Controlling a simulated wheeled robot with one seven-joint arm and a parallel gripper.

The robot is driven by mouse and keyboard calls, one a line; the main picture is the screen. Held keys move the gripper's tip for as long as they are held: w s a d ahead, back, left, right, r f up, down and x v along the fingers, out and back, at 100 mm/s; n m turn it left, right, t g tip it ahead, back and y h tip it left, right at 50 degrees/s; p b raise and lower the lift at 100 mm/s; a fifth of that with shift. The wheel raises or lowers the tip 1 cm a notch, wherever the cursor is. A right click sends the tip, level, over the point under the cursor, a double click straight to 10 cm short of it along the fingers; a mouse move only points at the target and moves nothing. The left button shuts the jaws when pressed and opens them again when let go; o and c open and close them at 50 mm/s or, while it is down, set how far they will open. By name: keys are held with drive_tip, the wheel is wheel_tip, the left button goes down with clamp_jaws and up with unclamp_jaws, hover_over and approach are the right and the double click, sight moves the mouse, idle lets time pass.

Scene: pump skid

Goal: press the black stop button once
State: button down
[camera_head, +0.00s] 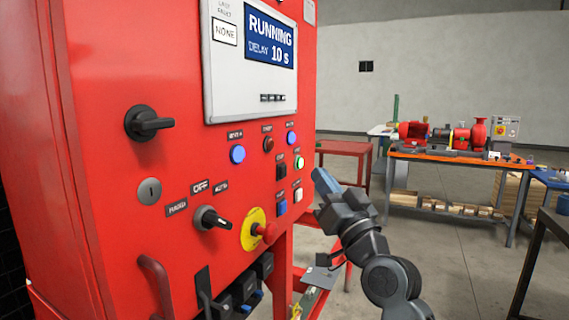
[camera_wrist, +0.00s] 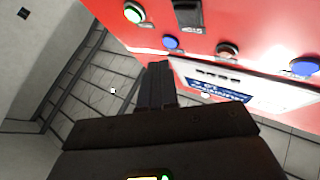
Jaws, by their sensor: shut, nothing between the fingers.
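The black button (camera_head: 281,171) is a dark square on the red panel face, left of a green-lit button; its label is too small to read for certain. It also shows at the top edge of the wrist view (camera_wrist: 187,12), partly cut off. My gripper (camera_head: 323,181) is shut and empty, just right of the button cluster in the head view. In the wrist view its closed fingertips (camera_wrist: 158,68) lie below the black button in the picture, apart from it. I see no contact with any button.
The green-lit button (camera_head: 299,162), dark red button (camera_head: 268,144) and blue buttons (camera_head: 237,154) surround the black one. The display (camera_head: 270,38) reads RUNNING, DELAY 10 s.

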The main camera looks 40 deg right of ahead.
sight(282, 172)
drive_tip(key=shift+w+a+p, duration=0.25)
drive_tip(key=shift+w, duration=0.4)
drive_tip(key=shift+w+a+p, duration=0.25)
drive_tip(key=shift+w+p, duration=0.05)
drive_tip(key=shift+w, duration=0.4)
drive_tip(key=shift+w+a+p, duration=0.25)
drive_tip(key=shift+w, duration=0.4)
drive_tip(key=shift+w, duration=0.1)
idle(0.5)
drive_tip(key=shift+w+a, duration=0.15)
drive_tip(key=shift+w, duration=0.1)
drive_tip(key=shift+w+a+p, duration=0.15)
drive_tip(key=shift+w+p, duration=0.2)
drive_tip(key=shift+w, duration=0.05)
idle(0.8)
drive_tip(key=shift+s+d+b, duration=0.3)
drive_tip(key=shift+s+b, duration=0.35)
drive_tip(key=shift+s, duration=0.15)
